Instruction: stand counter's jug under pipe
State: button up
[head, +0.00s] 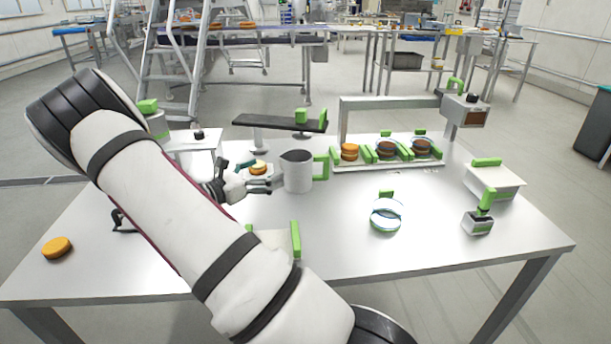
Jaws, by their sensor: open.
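The jug (297,172) is a pale grey, dark-mouthed vessel with a green handle on its right side. It stands upright on the metal counter (330,255), left of the middle. My gripper (266,185) is open, close to the jug's left side, fingers pointing at it; I cannot tell whether they touch it. My arm crosses the left of the view and hides part of the counter. I cannot make out for sure which part is the pipe; a grey overhead frame (390,103) ends in a box-like head (466,108) at the back right.
A rack (345,166) with several filled rounds and green holders stands behind and right of the jug. A dark raised slab (262,122) is behind it. A round clear-lidded item (387,214), a small green-handled box (478,222) and a white box (495,182) stand right. The front right is clear.

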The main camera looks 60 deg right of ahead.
aim_at(285, 161)
jog(key=b+x, duration=0.1)
jog(key=x, duration=0.6)
jog(key=shift+b+x, duration=0.95)
jog(key=shift+x, duration=1.65)
jog(key=shift+s+r, duration=0.1)
jog(key=shift+s, duration=0.15)
jog(key=c, duration=1.8)
